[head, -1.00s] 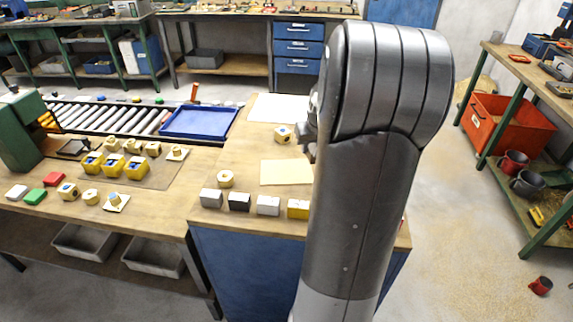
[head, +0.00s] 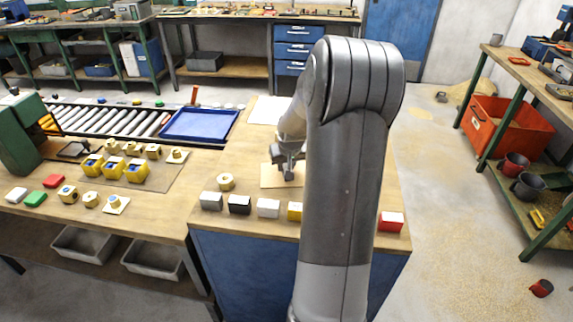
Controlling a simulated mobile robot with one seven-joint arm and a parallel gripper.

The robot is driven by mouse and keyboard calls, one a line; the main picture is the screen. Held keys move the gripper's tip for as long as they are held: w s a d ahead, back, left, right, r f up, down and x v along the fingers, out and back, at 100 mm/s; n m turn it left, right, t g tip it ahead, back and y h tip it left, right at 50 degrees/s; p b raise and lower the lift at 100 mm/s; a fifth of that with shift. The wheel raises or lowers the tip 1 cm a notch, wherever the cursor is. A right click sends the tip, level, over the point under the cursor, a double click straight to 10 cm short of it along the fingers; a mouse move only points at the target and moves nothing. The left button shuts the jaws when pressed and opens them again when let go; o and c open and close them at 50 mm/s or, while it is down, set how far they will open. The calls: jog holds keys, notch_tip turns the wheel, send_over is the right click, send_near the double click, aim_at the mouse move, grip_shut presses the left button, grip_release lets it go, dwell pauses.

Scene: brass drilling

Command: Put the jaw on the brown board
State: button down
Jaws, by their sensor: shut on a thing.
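My gripper (head: 288,172) points down over the pale tan board (head: 268,183) on the right bench. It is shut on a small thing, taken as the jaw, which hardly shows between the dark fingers. I cannot tell whether this thing touches the board. The visible part of the board is bare. My arm hides part of the right bench.
A brass ring (head: 225,182) stands left of the tan board. A row of grey (head: 211,200), black (head: 239,204), white (head: 268,208) and yellow (head: 295,211) blocks lines the front. A red-and-white block (head: 391,222) sits at front right. A blue tray (head: 199,124) is behind left.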

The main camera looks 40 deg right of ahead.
jog(key=c, duration=1.1)
grip_release()
jog(key=v, duration=1.2)
jog(key=s+a+r+n, duration=0.15)
jog(key=a+r, duration=0.25)
jog(key=a, duration=0.5)
jog(key=shift+s+a+r+n+t+y, duration=0.25)
jog(key=shift+s+a+r+n, duration=0.4)
jog(key=shift+s+a, duration=2.65)
jog(key=shift+s+a+r+n+t+y, duration=0.35)
jog(key=shift+s+a+r, duration=0.5)
jog(key=shift+s+a, duration=2.5)
jog(key=shift+s+a+r+n+t+y, duration=0.2)
jog(key=shift+s+a+r+n, duration=0.45)
jog(key=shift+s+a, duration=2.65)
